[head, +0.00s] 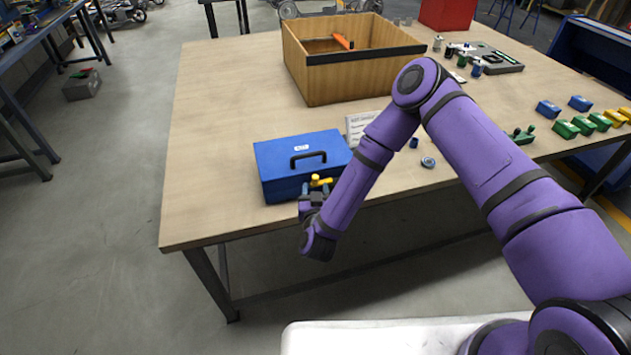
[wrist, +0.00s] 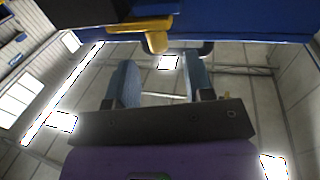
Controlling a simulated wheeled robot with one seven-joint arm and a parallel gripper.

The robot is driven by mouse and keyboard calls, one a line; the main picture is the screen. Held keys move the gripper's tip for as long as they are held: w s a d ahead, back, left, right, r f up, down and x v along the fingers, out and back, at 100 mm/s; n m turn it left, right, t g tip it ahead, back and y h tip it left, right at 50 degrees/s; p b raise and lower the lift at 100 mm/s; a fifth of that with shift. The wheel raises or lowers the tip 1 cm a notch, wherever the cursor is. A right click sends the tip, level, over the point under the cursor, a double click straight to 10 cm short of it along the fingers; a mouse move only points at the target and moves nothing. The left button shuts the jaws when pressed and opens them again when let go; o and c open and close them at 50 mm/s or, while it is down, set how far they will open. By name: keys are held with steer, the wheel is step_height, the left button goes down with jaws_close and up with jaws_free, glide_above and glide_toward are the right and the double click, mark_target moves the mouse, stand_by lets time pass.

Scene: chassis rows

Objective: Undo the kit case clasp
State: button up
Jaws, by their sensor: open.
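The blue kit case (head: 275,172) stands closed near the table's front left corner, with a black handle on its lid. Its yellow clasp (head: 320,181) is on the side facing my arm; the clasp (wrist: 154,32) also shows in the wrist view under the dark case edge. My gripper (head: 312,196) is at the case's front, just below the clasp. In the wrist view its two blue-grey fingers (wrist: 160,66) are apart with nothing between them. The clasp is just beyond the fingertips, roughly in line with the gap. Whether a finger touches it, I cannot tell.
A large wooden box (head: 330,85) is farther back. A small round part (head: 428,162) lies right of my forearm. Several blue, green and yellow blocks are at the right. The tabletop left of the case is clear.

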mark_target(316, 179)
steer(key=shift+w+d+r, duration=0.1)
steer(key=shift+w, duration=1.7)
jaws_close()
